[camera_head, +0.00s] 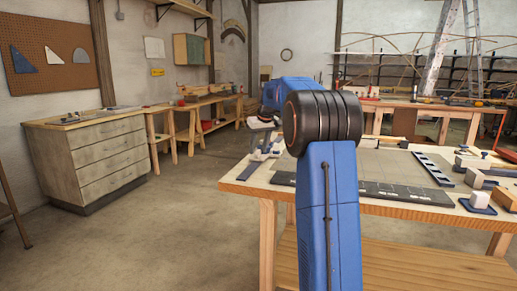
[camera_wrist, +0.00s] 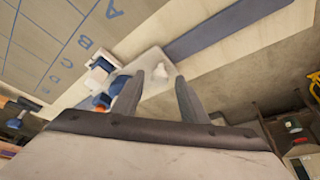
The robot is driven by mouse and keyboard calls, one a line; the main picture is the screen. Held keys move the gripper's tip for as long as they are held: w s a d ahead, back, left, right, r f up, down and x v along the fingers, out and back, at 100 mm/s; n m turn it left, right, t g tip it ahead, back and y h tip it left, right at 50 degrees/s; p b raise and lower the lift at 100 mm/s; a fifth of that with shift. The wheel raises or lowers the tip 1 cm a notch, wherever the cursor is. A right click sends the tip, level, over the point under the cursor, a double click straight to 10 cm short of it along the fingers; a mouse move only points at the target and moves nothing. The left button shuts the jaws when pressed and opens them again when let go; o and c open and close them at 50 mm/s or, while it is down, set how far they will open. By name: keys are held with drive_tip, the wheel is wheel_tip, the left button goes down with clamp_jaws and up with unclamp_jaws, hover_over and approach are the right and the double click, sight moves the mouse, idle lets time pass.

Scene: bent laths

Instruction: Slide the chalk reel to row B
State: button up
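In the wrist view, a gridded board (camera_wrist: 45,40) carries the row letters A, B, C and D along its edge. A white and blue piece (camera_wrist: 101,66) sits by that edge, near B and C. It may be the chalk reel, but its shape is partly hidden by a finger. My gripper (camera_wrist: 158,80) is open, its two fingers apart above a pale plate, with the piece to the left of them. In the head view, my arm hides part of the table, and the reel is not clear there.
The wooden workbench (camera_head: 390,207) bears the grey board and a dark strip along its front. A white block on a blue base (camera_head: 480,201) and wooden blocks stand at its right end. A drawer cabinet (camera_head: 90,160) stands at the left, with open floor between.

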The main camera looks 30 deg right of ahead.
drive_tip(key=d+v, duration=0.1)
drive_tip(key=v, duration=1.6)
drive_tip(key=shift+a, duration=0.5)
drive_tip(key=shift+s+r, duration=0.1)
drive_tip(key=s+a+f, duration=0.4)
drive_tip(key=s+a, duration=0.6)
drive_tip(key=s+a+f, duration=0.5)
drive_tip(key=s+a, duration=0.4)
drive_tip(key=a, duration=0.1)
drive_tip(key=s+a+f, duration=0.5)
drive_tip(key=s+f, duration=0.6)
drive_tip(key=s+a+f+n, duration=0.1)
drive_tip(key=s+a+f, duration=0.4)
drive_tip(key=s+f, duration=0.6)
drive_tip(key=shift+s+f+y, duration=0.25)
drive_tip(key=shift+s+y, duration=0.05)
drive_tip(key=shift+s, duration=0.45)
